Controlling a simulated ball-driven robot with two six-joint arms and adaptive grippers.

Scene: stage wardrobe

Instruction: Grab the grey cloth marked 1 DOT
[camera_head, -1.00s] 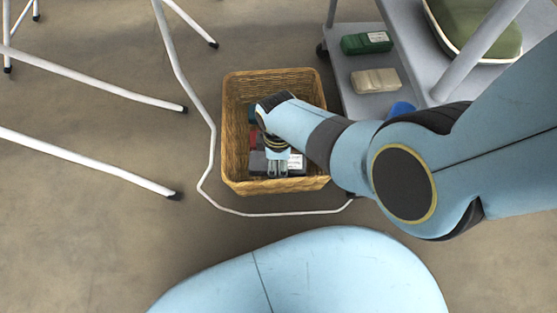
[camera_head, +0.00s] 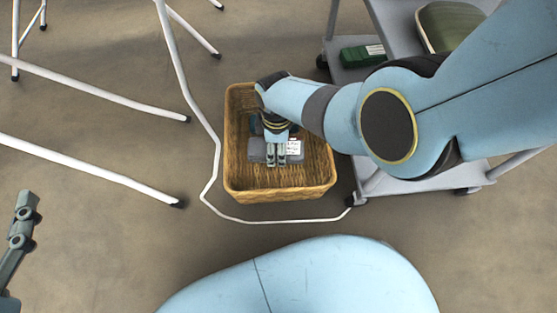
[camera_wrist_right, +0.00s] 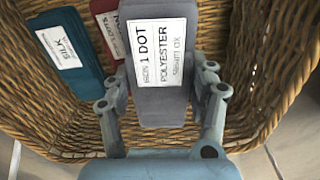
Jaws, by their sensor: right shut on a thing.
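The grey cloth (camera_wrist_right: 160,104) is a folded bundle with a white label reading 1 DOT, POLYESTER in the right wrist view. In the head view the grey cloth (camera_head: 257,151) is inside the wicker basket (camera_head: 232,170). My right gripper (camera_wrist_right: 161,98) is shut on it, one finger on each side; the gripper (camera_head: 276,160) points down into the basket in the head view. The cloth overlaps the other cloths and seems raised off the basket floor. My left gripper (camera_head: 22,222) shows only partly at the left edge, away from the basket; its opening is unclear.
A teal cloth (camera_wrist_right: 84,76) labelled SILK and a partly covered red cloth (camera_wrist_right: 105,10) lie in the basket. A grey cart (camera_head: 400,178) stands right of it, carrying a green bundle (camera_head: 358,56). White rack legs (camera_head: 95,170) stand at left.

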